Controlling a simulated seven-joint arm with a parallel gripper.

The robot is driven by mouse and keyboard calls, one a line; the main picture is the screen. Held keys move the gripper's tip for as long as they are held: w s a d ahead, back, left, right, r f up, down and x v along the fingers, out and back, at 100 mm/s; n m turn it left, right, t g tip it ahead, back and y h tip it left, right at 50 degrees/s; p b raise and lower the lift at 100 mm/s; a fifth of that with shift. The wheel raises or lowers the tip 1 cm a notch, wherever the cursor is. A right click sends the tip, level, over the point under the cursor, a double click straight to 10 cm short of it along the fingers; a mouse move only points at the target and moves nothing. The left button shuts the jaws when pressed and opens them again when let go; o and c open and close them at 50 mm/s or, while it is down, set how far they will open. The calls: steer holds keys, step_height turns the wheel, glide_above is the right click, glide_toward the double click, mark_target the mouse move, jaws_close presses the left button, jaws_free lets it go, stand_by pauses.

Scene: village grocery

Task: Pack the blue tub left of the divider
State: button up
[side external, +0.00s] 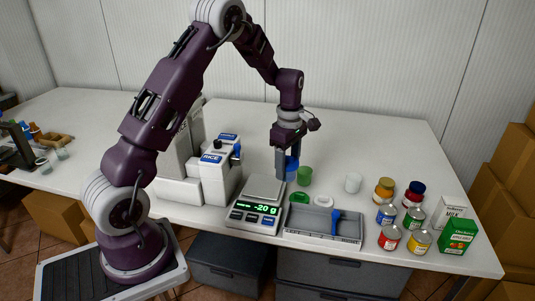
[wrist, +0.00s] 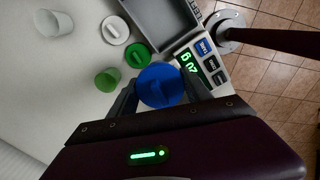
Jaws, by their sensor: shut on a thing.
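The blue tub (side external: 291,170) is between the fingers of my gripper (side external: 287,165), behind the scale and left of the green tub. Part of the tray also shows in the wrist view (wrist: 165,22). I cannot make out the divider clearly.
A green tub (side external: 305,176), green lid (side external: 299,197), white lid (side external: 323,201) and white tub (side external: 353,183) lie behind the tray. The scale (side external: 264,190) stands at its left. Several cans and two cartons (side external: 458,236) stand at the right. The back of the table is clear.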

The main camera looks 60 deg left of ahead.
steer(key=w+d+f+n, duration=0.1)
steer(key=d+f+n, duration=0.25)
steer(key=d, duration=0.65)
steer(key=shift+n, duration=0.55)
steer(key=shift+w+a+f, duration=0.1)
steer(key=shift+w+f, duration=0.05)
steer(key=shift+f, duration=1.55)
steer(key=shift+w+a+f, duration=0.1)
steer(key=shift+f, duration=1.6)
steer(key=shift+f, duration=0.4)
steer(key=o, duration=1.5)
step_height(320, 180, up, 8)
